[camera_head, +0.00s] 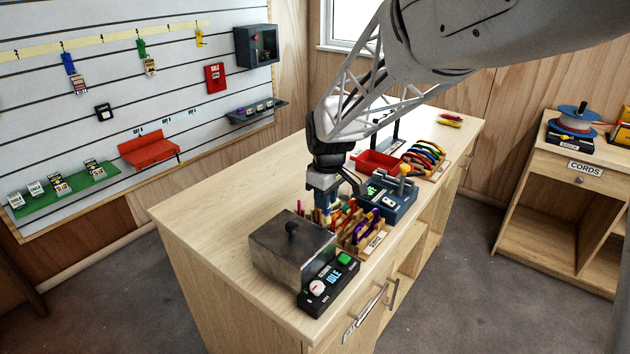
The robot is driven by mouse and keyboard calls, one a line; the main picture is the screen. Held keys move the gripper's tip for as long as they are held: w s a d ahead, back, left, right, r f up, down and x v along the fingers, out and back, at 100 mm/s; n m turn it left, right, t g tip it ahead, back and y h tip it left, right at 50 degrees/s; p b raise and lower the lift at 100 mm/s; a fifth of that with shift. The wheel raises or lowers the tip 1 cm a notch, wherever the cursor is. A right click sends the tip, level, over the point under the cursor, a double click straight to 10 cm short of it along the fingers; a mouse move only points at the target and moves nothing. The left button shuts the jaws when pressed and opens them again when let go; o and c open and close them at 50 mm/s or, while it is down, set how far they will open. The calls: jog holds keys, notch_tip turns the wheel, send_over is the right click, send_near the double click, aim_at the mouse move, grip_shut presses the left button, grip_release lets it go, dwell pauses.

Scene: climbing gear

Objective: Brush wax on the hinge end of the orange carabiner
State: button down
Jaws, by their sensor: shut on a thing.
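My gripper (327,212) points down over the workbench, just behind the metal box and at the left side of a small wooden rack (374,240). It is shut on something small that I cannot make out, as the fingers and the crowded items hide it. Several thin coloured pieces, red, orange and purple, stand in the rack close to the fingers. I cannot tell for certain which piece is the orange carabiner. Its hinge end, the wax and a brush cannot be made out either.
A lidded metal box (280,255) and a black control unit (328,284) reading "IDLE" stand at the near end. A blue-grey case (398,209), a red tray (371,168) and a row of coloured carabiners (425,157) lie beyond. The bench's left side is clear.

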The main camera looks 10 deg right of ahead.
jog(key=shift+f, duration=0.6)
dwell(0.4)
jog(key=shift+d, duration=0.1)
jog(key=shift+w+d+f, duration=0.1)
jog(key=shift+w+d, duration=1.25)
jog(key=shift+d, duration=0.05)
jog(key=shift+a, duration=0.1)
jog(key=shift+s+a+f, duration=0.1)
jog(key=shift+s+a, duration=1.25)
jog(key=shift+s, duration=0.1)
jog(key=shift+w+a+r, duration=0.1)
jog(key=shift+w+r, duration=0.05)
jog(key=shift+r, duration=1.35)
jog(key=shift+w+a+r, duration=0.1)
jog(key=shift+r, duration=1.4)
jog(key=shift+r, duration=0.1)
